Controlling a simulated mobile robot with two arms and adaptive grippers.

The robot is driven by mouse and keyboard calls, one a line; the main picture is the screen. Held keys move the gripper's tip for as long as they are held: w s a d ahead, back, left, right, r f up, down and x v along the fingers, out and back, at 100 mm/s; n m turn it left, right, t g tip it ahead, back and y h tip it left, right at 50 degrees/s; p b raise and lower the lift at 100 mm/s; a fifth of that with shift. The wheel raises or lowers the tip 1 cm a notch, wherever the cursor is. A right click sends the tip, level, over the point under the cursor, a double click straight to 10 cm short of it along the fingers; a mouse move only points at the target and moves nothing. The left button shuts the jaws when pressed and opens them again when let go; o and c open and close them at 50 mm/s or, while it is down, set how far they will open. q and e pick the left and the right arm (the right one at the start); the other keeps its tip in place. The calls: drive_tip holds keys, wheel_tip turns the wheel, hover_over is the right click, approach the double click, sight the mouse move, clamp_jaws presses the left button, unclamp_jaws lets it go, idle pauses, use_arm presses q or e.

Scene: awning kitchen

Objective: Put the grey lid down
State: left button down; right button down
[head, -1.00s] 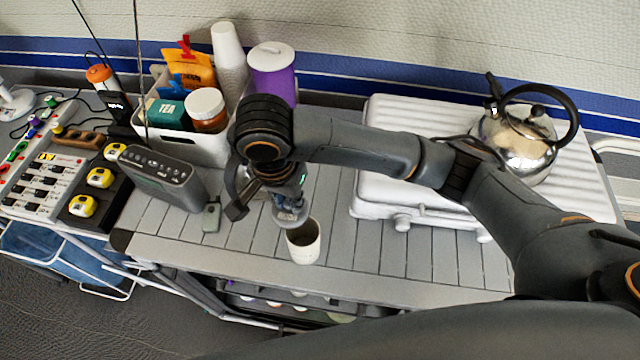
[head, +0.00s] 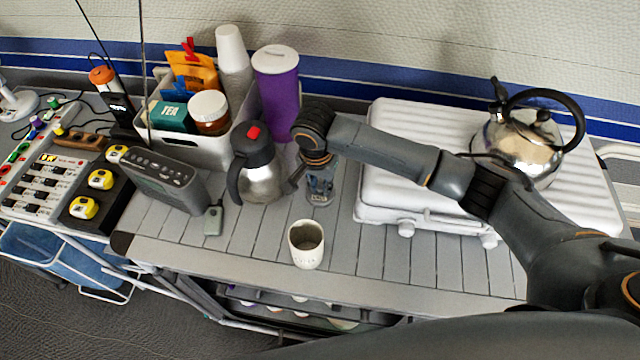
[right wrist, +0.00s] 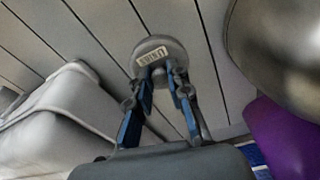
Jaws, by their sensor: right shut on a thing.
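The grey lid (right wrist: 150,50) is a small round disc with a printed label on top, seen in the right wrist view. My right gripper (right wrist: 164,76) is shut on it, with both fingertips closed at the label's near side. In the head view the right gripper (head: 320,188) points down between the carafe and the white case, with the lid low over the slatted counter (head: 345,265). I cannot tell whether the lid touches the counter. An open pale cup (head: 306,246) stands in front. My left gripper is not in view.
A steel carafe (head: 262,182) with a black handle stands just left of the gripper. A purple tumbler (head: 277,95) is behind. A white ribbed case (head: 385,190) bearing a kettle (head: 515,140) is at right. Counter right of the cup is clear.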

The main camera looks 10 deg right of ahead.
sight(317, 197)
drive_tip(key=shift+f, duration=0.35)
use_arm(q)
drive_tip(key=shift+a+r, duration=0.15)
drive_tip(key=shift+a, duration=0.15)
use_arm(e)
drive_tip(key=shift+f, duration=0.1)
drive_tip(key=c, duration=1.3)
unclamp_jaws()
drive_tip(key=shift+f, duration=0.15)
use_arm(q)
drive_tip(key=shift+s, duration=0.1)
use_arm(e)
drive_tip(key=shift+o, duration=0.2)
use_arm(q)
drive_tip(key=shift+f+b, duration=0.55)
use_arm(e)
wheel_tip(317, 197, up, 12)
drive_tip(key=s, duration=0.1)
drive_tip(key=shift+a, duration=0.45)
